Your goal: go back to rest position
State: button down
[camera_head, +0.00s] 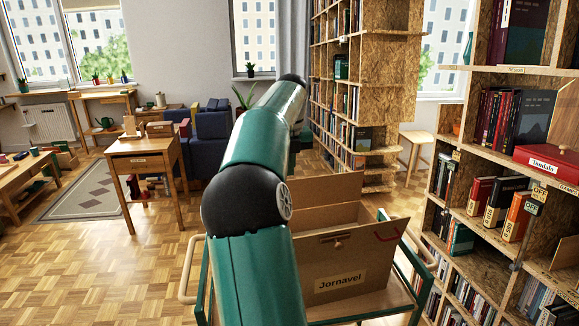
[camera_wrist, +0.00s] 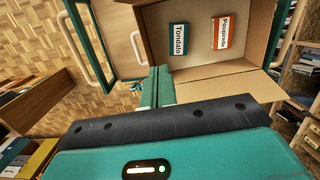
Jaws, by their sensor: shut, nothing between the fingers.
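My arm, green with a black joint, stretches forward across the middle of the head view; its gripper end is hidden there. In the wrist view my gripper (camera_wrist: 157,72) is shut and empty, its green fingers together beside the near left corner of an open cardboard box (camera_wrist: 222,72). The box also shows in the head view (camera_head: 335,255), with a label reading Jornavel. Inside it lie a teal-edged item (camera_wrist: 181,39) labelled Tondalo and an orange-edged item (camera_wrist: 223,33), flat and apart from each other. The fingers do not touch either item.
The box stands on a green-framed cart (camera_head: 398,302) with wooden handles. A tall bookshelf (camera_head: 468,215) with a red Tondalo box (camera_head: 548,166) is close on the right. A wooden desk (camera_head: 143,161) stands left. Parquet floor (camera_head: 95,265) is clear at front left.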

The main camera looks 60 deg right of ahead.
jog(key=shift+s+a+r, duration=0.1)
jog(key=shift+s+a, duration=0.05)
jog(key=shift+a, duration=0.05)
jog(key=w+a+n+t+y, duration=0.1)
jog(key=w+a+n+t, duration=0.2)
jog(key=a+n, duration=2.3)
jog(key=s+a+f+n, duration=0.2)
jog(key=s+a+n, duration=0.1)
jog(key=a+n, duration=0.3)
jog(key=s+a+f+n+t, duration=0.1)
jog(key=s+a+f+n, duration=0.2)
jog(key=a+n, duration=0.3)
jog(key=s+a+f+n+t, duration=0.1)
jog(key=s+a+f+n, duration=0.2)
jog(key=a, duration=0.9)
jog(key=n, duration=0.3)
jog(key=shift+s+f+n, duration=0.15)
jog(key=shift+s+n, duration=0.15)
jog(key=shift+s, duration=0.1)
jog(key=shift+a, duration=0.15)
